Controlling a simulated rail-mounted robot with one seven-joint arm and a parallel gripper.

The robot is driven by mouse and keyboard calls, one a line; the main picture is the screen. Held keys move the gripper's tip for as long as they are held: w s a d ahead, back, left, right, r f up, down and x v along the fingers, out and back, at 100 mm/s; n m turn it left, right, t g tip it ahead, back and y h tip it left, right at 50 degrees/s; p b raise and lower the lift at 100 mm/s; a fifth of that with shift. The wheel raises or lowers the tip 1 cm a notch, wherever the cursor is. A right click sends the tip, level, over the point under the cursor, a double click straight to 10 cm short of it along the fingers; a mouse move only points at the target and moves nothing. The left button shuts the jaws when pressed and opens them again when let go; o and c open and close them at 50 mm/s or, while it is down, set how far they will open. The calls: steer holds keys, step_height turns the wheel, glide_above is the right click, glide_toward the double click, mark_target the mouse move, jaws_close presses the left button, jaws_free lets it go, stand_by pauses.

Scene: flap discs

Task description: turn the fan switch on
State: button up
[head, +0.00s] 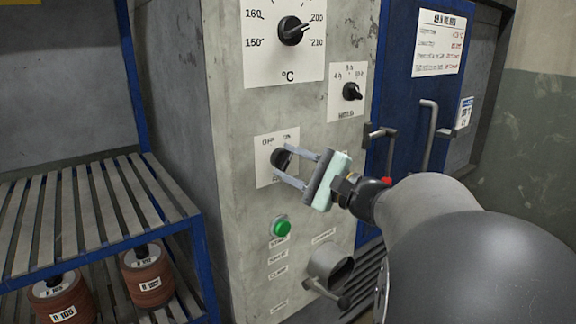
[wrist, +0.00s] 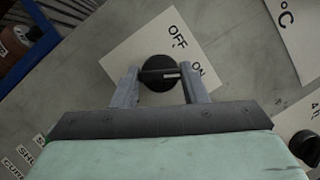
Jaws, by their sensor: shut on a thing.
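The fan switch (head: 279,158) is a round black knob on a white label plate (head: 263,172) on the grey control panel. In the wrist view the knob (wrist: 158,72) sits between my two fingertips, with the words OFF and ON on the plate above and to its right. A short white mark on the knob's bar lies on its right side, pointing roughly toward ON. My gripper (head: 287,163) is shut on the knob, one finger on each side.
A large temperature dial (head: 291,31) and a smaller knob (head: 352,91) are above and right of the switch. A green button (head: 282,227) and a grey socket-like fitting (head: 329,265) are below. A blue door (head: 400,80) with handles is to the right; a slatted rack (head: 85,205) stands left.

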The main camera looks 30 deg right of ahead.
stand_by(0.4)
steer(key=o, duration=1)
steer(key=shift+s, duration=0.1)
steer(key=v, duration=1.7)
steer(key=shift+s+f, duration=0.15)
steer(key=shift+f, duration=0.05)
